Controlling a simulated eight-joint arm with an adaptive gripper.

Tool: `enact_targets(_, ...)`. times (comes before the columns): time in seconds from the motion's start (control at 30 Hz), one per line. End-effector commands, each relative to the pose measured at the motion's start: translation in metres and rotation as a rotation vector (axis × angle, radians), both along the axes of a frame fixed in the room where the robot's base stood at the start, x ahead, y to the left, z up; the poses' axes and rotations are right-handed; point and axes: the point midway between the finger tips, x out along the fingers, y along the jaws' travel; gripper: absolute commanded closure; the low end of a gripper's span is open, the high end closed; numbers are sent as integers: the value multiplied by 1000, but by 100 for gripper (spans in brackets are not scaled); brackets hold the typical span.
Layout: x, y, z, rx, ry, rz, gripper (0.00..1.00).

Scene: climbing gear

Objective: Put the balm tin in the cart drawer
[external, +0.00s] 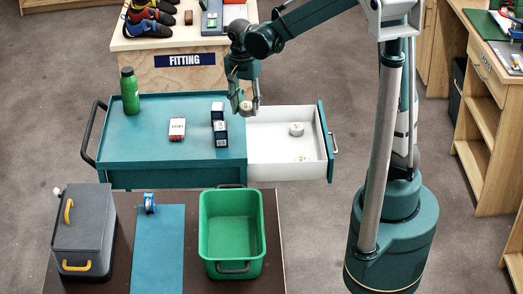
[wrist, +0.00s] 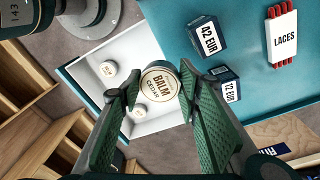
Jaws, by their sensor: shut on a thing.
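My gripper (external: 243,98) is shut on a round balm tin (external: 246,107). In the wrist view the tin (wrist: 158,84) sits between my green fingertips (wrist: 157,90), its label reading BALM CEDAR. The white cart drawer (external: 264,150) is pulled out from the right side of the teal cart (external: 150,150). I hold the tin above the drawer's back left part, near the cart's edge. A similar round tin (external: 296,129) stands in the drawer towards the back, and another (external: 302,159) lies nearer the front.
On the cart top stand a green bottle (external: 130,90), a LACES box (external: 177,129) and dark price blocks (external: 221,132) close to the drawer. A green crate (external: 231,270) and a grey box (external: 82,235) stand on the front table. The drawer's middle has free floor.

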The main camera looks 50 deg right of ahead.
Motion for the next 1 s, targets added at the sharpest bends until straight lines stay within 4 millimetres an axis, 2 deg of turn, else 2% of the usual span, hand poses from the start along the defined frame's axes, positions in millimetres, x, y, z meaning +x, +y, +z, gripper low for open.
enact_targets(0.1,-4,-28,-2,-4,5,-4,79)
enact_targets(0.6,-35,-132,-3,-17,34,3,79)
enact_targets(0.8,-49,-164,-3,-19,44,7,79)
enact_targets(1.0,-59,-185,-3,-20,51,10,79)
